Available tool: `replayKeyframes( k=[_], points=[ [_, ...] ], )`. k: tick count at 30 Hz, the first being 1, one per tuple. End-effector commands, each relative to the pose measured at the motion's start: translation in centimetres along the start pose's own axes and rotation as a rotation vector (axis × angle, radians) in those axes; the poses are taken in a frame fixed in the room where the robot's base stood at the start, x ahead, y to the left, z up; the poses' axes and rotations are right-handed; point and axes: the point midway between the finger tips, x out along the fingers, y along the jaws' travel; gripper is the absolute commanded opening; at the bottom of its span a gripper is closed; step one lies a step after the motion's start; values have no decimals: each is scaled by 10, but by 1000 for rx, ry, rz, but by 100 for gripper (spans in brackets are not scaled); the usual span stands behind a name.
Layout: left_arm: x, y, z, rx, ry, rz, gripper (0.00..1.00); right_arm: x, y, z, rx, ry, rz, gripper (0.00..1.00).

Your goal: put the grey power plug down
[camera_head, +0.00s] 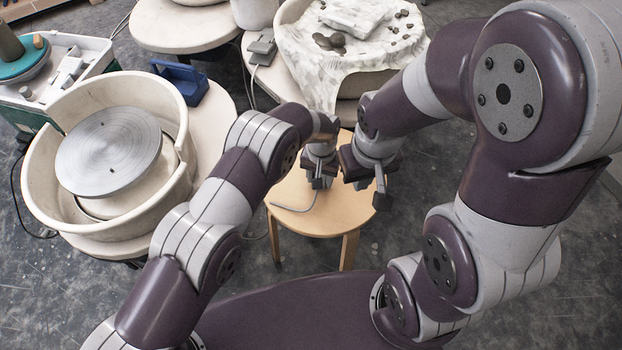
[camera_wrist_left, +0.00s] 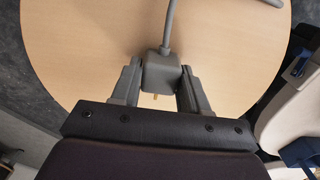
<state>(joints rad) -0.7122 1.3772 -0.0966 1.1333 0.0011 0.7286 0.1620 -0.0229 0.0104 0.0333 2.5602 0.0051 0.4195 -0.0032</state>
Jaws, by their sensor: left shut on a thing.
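The grey power plug (camera_wrist_left: 161,74) sits between the two fingers of my left gripper (camera_wrist_left: 158,84) in the left wrist view. Its grey cord leads away from the fingers, and a small brass-coloured prong shows on the opposite side. My left gripper (camera_head: 318,182) is over the round wooden stool (camera_head: 325,222) in the head view, shut on the plug. The plug is mostly hidden there, and I cannot tell whether it touches the stool top. The cord (camera_head: 298,208) bends over the stool's left part. My right gripper (camera_head: 367,183) is empty, with its fingers apart, beside the left one over the stool's right side.
A pottery wheel with a metal disc (camera_head: 108,150) in a cream basin stands at the left, with a blue caddy (camera_head: 180,80) behind it. A second, cloth-covered wheel (camera_head: 350,50) stands behind the stool. A grey pedal (camera_head: 262,47) lies near it. The stool's front is clear.

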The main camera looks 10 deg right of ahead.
Motion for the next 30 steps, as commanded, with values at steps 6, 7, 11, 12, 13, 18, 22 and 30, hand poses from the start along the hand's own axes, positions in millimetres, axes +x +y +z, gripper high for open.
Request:
replayKeyframes(
  k=[6,7,11,12,13,18,22,30],
  points=[
    [6,2,0,0,1,0,2,5,0,0,0,0,0,0],
    [6,2,0,0,1,0,2,5,0,0,0,0,0,0],
    [11,2,0,0,0,0,2,10,0,1,0,0,0,0],
    [10,2,0,0,0,0,54,8,0,1,0,0,0,0],
    [10,2,0,0,0,0,64,8,0,1,0,0,0,0],
    [9,2,0,0,0,0,70,8,0,1,0,0,0,0],
    [8,2,0,0,1,0,70,6,0,1,0,0,0,0],
    [-48,2,-2,1,5,1,70,-10,0,-1,0,0,0,0]
  ],
)
